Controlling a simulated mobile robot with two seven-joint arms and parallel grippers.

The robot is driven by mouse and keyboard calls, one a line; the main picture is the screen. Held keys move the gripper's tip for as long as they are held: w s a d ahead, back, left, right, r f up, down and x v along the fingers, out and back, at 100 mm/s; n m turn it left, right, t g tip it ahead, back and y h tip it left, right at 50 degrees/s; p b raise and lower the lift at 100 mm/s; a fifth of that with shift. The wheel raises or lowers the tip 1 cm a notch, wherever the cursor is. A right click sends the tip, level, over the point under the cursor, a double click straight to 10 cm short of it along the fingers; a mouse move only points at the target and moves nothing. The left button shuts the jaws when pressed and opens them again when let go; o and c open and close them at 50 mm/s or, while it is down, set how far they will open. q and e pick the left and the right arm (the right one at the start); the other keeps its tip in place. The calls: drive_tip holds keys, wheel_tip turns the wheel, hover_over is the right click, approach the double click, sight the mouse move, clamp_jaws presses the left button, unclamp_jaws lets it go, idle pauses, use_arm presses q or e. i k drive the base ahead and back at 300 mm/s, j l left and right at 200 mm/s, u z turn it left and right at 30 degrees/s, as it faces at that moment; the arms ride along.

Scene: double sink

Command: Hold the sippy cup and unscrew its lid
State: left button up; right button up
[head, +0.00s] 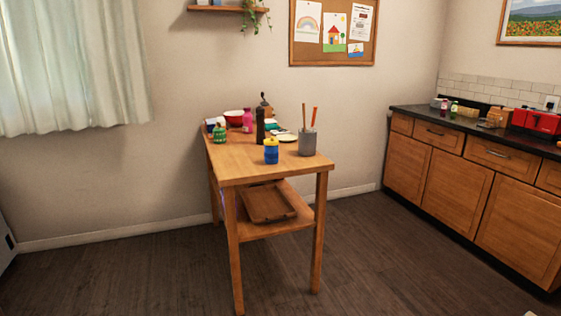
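A small blue cup with a yellow lid, which looks like the sippy cup (271,152), stands upright on the wooden table (237,168), near the middle of its near half. The lid sits on top of the cup. Nothing touches the cup from the front. Neither of my grippers shows in the head view, and the table is some distance ahead of me.
Beside the cup stand a grey utensil holder (307,142) and a dark pepper mill (260,126). A green jar (220,134), a pink bottle (248,122) and a red bowl (234,116) are farther back. Floor (130,280) before the table is clear. A counter (460,190) stands right.

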sight(271, 153)
drive_tip(key=i+l+u, duration=0.35)
drive_tip(key=i+l, duration=0.3)
drive_tip(key=i, duration=0.2)
